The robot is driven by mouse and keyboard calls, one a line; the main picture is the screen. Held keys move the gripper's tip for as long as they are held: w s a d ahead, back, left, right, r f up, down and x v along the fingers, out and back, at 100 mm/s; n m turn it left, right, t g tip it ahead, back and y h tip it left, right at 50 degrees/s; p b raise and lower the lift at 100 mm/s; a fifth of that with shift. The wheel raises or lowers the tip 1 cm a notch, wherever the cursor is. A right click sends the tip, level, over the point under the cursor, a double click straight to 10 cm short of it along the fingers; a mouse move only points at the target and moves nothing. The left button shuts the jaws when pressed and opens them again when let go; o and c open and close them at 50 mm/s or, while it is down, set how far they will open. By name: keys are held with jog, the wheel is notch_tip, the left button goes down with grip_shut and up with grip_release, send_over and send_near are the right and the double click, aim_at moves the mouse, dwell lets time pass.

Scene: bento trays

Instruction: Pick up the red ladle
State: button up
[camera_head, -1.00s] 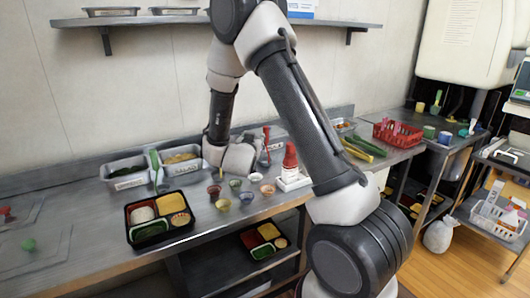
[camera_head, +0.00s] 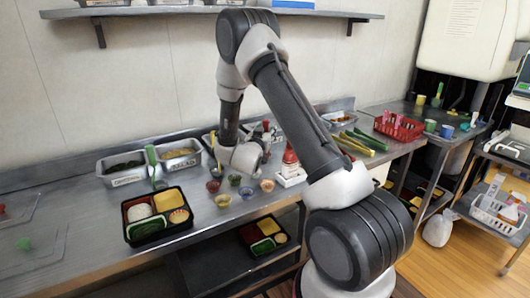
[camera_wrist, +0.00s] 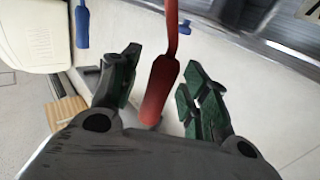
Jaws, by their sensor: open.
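The red ladle (camera_wrist: 162,80) shows in the wrist view as a red handle with a thin stem running up out of the frame. Its thick handle end lies between the two fingers of my gripper (camera_wrist: 163,66). The green-padded fingers are open, with a gap visible on each side of the handle. In the head view my gripper (camera_head: 248,158) is at the back of the counter, by the metal containers. A small red tip of the ladle (camera_head: 266,125) shows just behind it. The ladle's bowl is hidden.
A red bottle in a white holder (camera_head: 290,176) stands close on the right. Several small bowls (camera_head: 222,200) and a black bento tray (camera_head: 134,241) are in front. A green-handled utensil (camera_head: 151,156) stands left. A blue handle (camera_wrist: 82,26) shows in the wrist view.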

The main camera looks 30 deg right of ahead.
grip_shut()
